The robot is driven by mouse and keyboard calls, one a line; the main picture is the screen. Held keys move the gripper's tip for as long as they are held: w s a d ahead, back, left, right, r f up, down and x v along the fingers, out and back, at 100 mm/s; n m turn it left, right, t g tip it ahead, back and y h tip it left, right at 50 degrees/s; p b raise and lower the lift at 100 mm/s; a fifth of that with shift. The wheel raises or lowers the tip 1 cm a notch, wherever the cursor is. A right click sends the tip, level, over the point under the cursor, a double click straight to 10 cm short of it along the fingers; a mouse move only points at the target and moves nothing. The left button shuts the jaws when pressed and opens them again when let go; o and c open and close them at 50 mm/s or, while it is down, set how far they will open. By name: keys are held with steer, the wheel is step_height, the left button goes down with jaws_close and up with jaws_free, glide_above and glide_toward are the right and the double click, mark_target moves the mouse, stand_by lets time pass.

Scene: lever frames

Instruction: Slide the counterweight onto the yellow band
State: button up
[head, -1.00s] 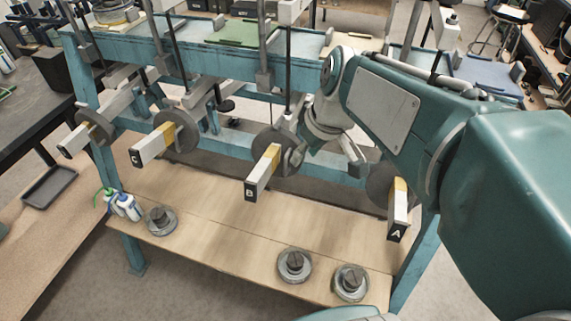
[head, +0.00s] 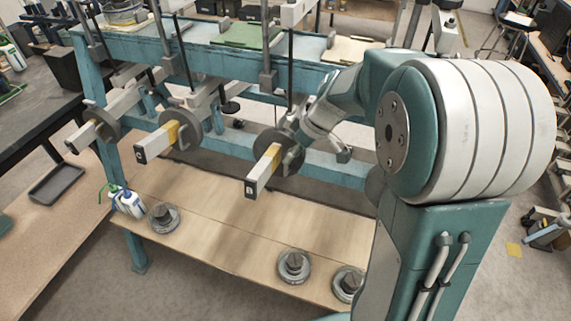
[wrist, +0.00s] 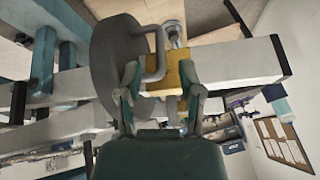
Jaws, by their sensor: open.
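The counterweight on lever B is a dark grey disc (head: 291,158) with a bent handle. It sits around the pale beam (head: 257,183), just behind the yellow band (head: 268,157). In the wrist view the disc (wrist: 112,65) is left of the yellow band (wrist: 176,78), and the handle (wrist: 157,55) reaches over toward the band. My gripper (wrist: 160,78) is open, with its fingers on either side of the handle in the picture. Whether either finger touches it I cannot tell. In the head view my arm partly hides the gripper.
Lever C (head: 152,148) and another lever (head: 82,137) stand to the left, each with a disc. The blue frame (head: 255,72) runs behind the levers.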

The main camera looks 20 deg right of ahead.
mark_target(286, 171)
steer(key=shift+x, duration=2.2)
steer(key=shift+d, duration=0.1)
jaws_close()
steer(key=shift+s, duration=0.1)
